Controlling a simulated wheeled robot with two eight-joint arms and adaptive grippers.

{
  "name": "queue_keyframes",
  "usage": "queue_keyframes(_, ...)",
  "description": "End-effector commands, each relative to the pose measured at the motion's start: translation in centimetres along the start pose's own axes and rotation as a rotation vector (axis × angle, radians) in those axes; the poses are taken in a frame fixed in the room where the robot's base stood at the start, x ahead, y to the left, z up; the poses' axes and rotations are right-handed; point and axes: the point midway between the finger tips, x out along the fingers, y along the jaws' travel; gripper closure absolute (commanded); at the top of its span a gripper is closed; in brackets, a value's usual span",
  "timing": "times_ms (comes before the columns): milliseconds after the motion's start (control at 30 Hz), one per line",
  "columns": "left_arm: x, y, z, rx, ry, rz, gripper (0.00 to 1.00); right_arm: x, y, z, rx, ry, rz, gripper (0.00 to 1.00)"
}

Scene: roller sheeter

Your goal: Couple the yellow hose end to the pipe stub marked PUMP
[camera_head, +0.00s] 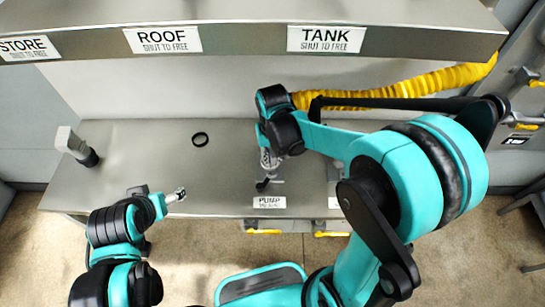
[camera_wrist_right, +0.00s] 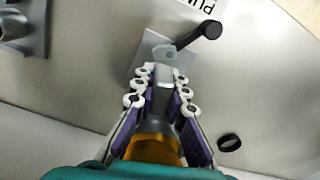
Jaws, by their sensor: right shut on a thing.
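The yellow hose (camera_head: 420,82) runs from the right wall to my right gripper (camera_head: 267,160), partly behind my arm. In the right wrist view, my right gripper (camera_wrist_right: 163,80) is shut on the hose's grey metal end, with the yellow hose (camera_wrist_right: 155,150) behind it. The hose end points at the PUMP stub's grey plate (camera_wrist_right: 148,48) and is close over it; I cannot tell whether they touch. The PUMP label (camera_head: 269,202) lies in front. A black lever (camera_wrist_right: 208,30) sticks out beside the stub. My left gripper (camera_head: 178,195) is by the bench's front edge, too small to read.
A black ring (camera_head: 200,139) lies on the steel bench (camera_head: 130,150). A grey fitting with a black end (camera_head: 75,145) stands at the left. Another fitting (camera_wrist_right: 22,28) sits beside PUMP. An overhead shelf carries the ROOF (camera_head: 163,40) and TANK (camera_head: 326,38) labels.

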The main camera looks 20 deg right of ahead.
Motion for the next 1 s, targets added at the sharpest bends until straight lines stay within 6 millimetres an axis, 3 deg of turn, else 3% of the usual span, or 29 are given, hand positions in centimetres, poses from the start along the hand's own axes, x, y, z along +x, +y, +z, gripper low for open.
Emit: queue_keyframes(1000,1.2,0.0,0.9,0.000,0.000,0.000,0.24,1.7,0.0,0.0,0.000,0.000,0.000,1.00)
